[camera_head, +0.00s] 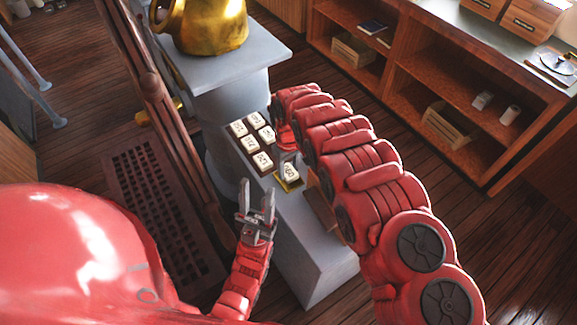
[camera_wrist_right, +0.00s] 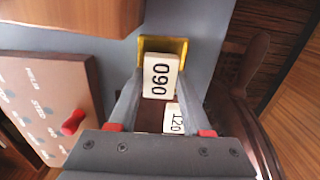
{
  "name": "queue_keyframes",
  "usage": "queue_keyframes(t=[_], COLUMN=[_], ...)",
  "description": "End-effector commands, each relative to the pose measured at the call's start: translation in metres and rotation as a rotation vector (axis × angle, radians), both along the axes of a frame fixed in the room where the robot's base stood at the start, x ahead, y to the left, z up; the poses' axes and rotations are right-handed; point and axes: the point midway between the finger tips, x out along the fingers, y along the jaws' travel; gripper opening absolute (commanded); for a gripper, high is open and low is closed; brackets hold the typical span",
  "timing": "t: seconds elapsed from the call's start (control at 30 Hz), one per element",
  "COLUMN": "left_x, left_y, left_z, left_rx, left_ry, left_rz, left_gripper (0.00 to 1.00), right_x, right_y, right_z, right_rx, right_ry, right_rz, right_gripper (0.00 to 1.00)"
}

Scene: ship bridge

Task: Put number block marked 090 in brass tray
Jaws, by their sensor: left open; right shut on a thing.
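The white number block marked 090 (camera_wrist_right: 160,76) is between the fingers of my right gripper (camera_wrist_right: 157,100), which is shut on it. In the right wrist view the block overlaps the yellow brass tray (camera_wrist_right: 180,45), whose rim shows behind it. In the head view the block (camera_head: 290,172) is over the brass tray (camera_head: 289,186) on the grey pedestal, with my right gripper (camera_head: 287,160) just above. I cannot tell whether it touches the tray floor. My left gripper (camera_head: 258,191) is open and empty, in front of the pedestal.
Several other number blocks (camera_head: 262,160) stand in a dark rack beside the tray; one marked 120 (camera_wrist_right: 173,118) shows in the wrist view. A brass instrument (camera_head: 205,25) stands behind on its grey pedestal. A board with a red knob (camera_wrist_right: 73,122) is at left in the wrist view.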

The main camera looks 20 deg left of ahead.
Motion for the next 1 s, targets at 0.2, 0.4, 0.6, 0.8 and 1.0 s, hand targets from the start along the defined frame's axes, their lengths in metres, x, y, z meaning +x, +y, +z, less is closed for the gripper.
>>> queue_keyframes(t=[0.2, 0.4, 0.6, 0.8, 1.0], left_x=[0.0, 0.0, 0.0, 0.0, 0.0], left_y=[0.0, 0.0, 0.0, 0.0, 0.0], left_z=[-0.007, -0.01, -0.009, -0.009, -0.004], left_rx=[0.0, 0.0, 0.0, 0.0, 0.0], left_ry=[0.0, 0.0, 0.0, 0.0, 0.0], left_rz=[0.0, 0.0, 0.0, 0.0, 0.0], left_gripper=[0.46, 0.46, 0.46, 0.46, 0.46], right_x=[0.0, 0.0, 0.0, 0.0, 0.0], right_y=[0.0, 0.0, 0.0, 0.0, 0.0], right_z=[-0.008, -0.013, -0.012, -0.012, -0.005], right_rx=[-0.001, 0.0, -0.001, -0.001, -0.001], right_ry=[0.001, 0.001, 0.001, 0.001, 0.001], right_rz=[0.0, -0.001, 0.0, 0.0, 0.0], right_gripper=[0.0, 0.0, 0.72, 0.79, 0.79])
